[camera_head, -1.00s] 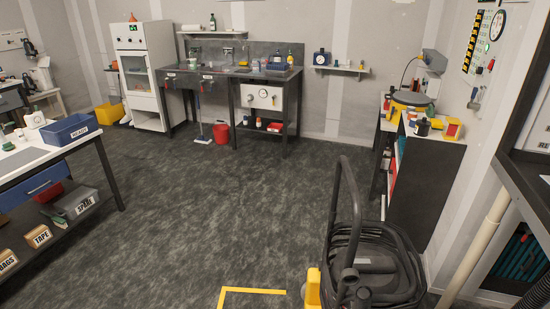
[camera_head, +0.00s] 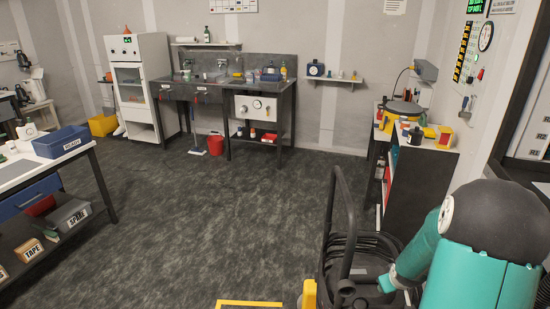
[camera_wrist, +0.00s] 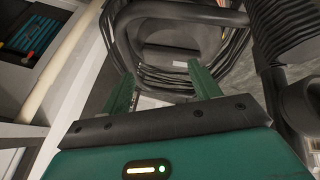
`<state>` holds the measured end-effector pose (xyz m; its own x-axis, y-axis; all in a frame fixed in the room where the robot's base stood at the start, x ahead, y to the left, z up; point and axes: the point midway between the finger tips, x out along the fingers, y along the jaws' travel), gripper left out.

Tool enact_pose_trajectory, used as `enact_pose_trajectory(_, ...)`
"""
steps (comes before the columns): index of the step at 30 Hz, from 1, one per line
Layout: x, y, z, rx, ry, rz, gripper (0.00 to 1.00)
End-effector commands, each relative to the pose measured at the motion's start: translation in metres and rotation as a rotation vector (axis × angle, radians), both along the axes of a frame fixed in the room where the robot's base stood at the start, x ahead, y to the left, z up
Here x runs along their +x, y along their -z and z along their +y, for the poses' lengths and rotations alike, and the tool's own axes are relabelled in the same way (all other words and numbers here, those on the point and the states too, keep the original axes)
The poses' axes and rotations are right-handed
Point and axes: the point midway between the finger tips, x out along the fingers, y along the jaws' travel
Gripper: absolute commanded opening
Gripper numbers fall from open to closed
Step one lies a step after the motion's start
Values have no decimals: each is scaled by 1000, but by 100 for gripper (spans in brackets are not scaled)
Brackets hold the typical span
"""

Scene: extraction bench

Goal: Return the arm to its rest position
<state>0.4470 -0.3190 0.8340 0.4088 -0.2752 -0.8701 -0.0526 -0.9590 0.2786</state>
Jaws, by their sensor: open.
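My gripper (camera_wrist: 164,84) shows in the wrist view with its two green fingers apart and nothing between them. Beyond the fingertips is a black machine with coiled black cable (camera_wrist: 175,70); I cannot tell how far the fingers are from it. In the head view my teal arm is bent at the lower right, in front of that black machine (camera_head: 345,262) with its tall looped handle. The arm's lower part reaches down beside the machine. The gripper's fingers cannot be made out in the head view.
A dark shelf unit (camera_head: 425,190) stands close behind my arm, with a round device and yellow items on top. A workbench with a blue bin (camera_head: 62,141) is at the left. The grey floor (camera_head: 215,220) between is clear. A sink bench (camera_head: 225,95) stands at the back.

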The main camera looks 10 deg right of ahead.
Motion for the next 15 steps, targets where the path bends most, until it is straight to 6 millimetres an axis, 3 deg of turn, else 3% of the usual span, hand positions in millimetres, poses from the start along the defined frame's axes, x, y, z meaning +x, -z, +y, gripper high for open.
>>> enact_pose_trajectory(1, 5, -23, 14, -8, -5, -6, 62)
enact_pose_trajectory(7, 8, -95, 70, -1, 3, -12, 62)
enact_pose_trajectory(15, -15, -176, 153, 42, 8, -35, 62)
